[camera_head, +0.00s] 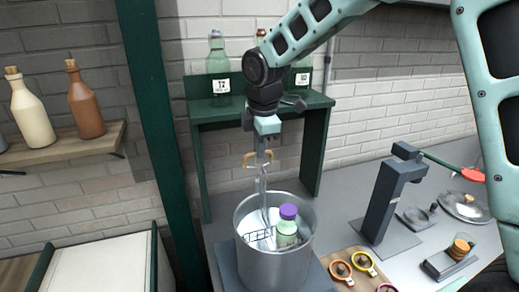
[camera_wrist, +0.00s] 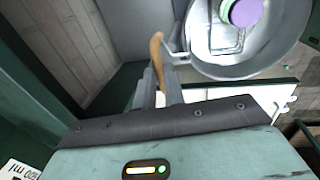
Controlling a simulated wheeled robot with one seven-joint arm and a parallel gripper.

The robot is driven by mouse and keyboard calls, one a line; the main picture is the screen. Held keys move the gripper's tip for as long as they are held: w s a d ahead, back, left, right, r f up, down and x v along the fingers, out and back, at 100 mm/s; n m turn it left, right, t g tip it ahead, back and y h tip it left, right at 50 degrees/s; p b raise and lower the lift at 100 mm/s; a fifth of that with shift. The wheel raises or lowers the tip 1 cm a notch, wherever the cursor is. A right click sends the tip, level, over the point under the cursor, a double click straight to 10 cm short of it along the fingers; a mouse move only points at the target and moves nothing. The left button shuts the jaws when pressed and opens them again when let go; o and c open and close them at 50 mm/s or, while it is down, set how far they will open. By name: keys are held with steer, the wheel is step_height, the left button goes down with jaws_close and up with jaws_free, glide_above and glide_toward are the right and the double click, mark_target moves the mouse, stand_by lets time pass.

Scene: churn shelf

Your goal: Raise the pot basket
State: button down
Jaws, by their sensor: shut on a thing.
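A tall metal pot (camera_head: 272,262) stands on a dark base. The pot basket (camera_head: 262,236), a wire basket on a long upright metal stem, sits down inside it; its lower part is hidden by the pot wall. A green bottle with a purple cap (camera_head: 288,212) stands in the pot with the basket; the cap also shows in the wrist view (camera_wrist: 244,12). My gripper (camera_head: 260,152) is above the pot, shut on the basket's wooden handle (camera_head: 250,159). The handle shows beside my fingers in the wrist view (camera_wrist: 157,58).
A green shelf (camera_head: 318,103) with labelled green bottles (camera_head: 218,72) stands behind the pot. At right are a dark stand with a red-ended lever (camera_head: 384,195) and several coloured rings (camera_head: 362,260). Bottles (camera_head: 84,102) stand on a left wall shelf.

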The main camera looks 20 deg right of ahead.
step_height(320, 180, up, 9)
steer(key=p, duration=0.4)
steer(key=shift+f+p, duration=0.15)
steer(key=shift+p, duration=0.25)
steer(key=c, duration=1.5)
jaws_free()
steer(key=shift+f, duration=0.1)
steer(key=s+r+b, duration=0.1)
steer(key=r+b, duration=0.1)
steer(key=r, duration=0.6)
steer(key=s+r+b, duration=0.2)
steer(key=r, duration=0.7)
steer(key=shift+s, duration=0.25)
